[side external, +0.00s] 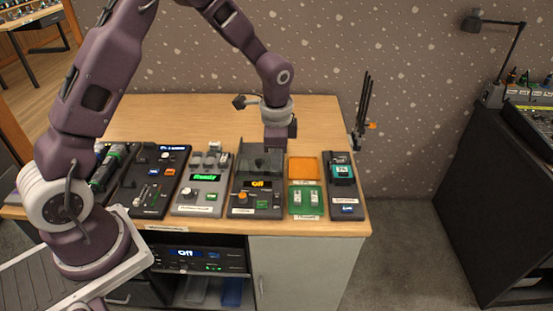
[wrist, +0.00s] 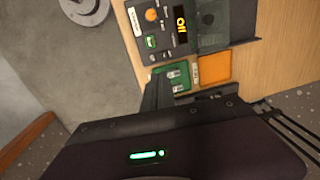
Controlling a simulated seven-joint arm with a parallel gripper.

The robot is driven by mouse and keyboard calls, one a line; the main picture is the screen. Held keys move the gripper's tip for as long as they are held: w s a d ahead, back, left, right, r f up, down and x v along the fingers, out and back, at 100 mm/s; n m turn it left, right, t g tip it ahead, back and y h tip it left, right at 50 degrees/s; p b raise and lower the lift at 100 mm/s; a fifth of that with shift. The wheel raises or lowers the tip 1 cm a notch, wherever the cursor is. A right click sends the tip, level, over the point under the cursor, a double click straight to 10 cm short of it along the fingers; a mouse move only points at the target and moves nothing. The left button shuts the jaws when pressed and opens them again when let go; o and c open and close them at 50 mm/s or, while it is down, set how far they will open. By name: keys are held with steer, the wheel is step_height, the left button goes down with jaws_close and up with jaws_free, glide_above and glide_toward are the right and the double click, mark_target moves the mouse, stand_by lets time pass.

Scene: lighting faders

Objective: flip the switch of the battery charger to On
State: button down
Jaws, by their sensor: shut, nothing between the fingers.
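A dark grey device (side external: 244,188) with a display reading "Off", an orange knob (side external: 242,195) and a small green-lit part (side external: 262,204) stands on the table. It also shows in the wrist view, with its display (wrist: 181,25). To its left is a grey device (side external: 184,209) with a green display reading "Ready" and several pale blocks at its back. The labels are too small to read, so I cannot tell which is the battery charger. My gripper (side external: 274,147) is shut and empty, above the back part of the "Off" device. Its fingers (wrist: 157,92) also show in the wrist view.
An orange pad (side external: 303,168) and a green tray (side external: 306,212) with two white pieces lie right of the "Off" device. A fader panel (side external: 150,207) is at the left. The table's back is clear.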

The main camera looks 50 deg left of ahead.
mark_target(277, 201)
steer(key=f, duration=0.4)
steer(key=w+a+f, duration=0.1)
steer(key=f, duration=0.4)
steer(key=w+a+f, duration=0.1)
steer(key=f, duration=0.3)
steer(key=shift+w+a+f, duration=0.1)
steer(key=shift+w+f, duration=0.1)
steer(key=shift+f, duration=0.2)
steer(key=shift+f, duration=0.25)
steer(key=shift+s+d, duration=0.55)
steer(key=shift+s, duration=0.1)
steer(key=shift+r, duration=0.1)
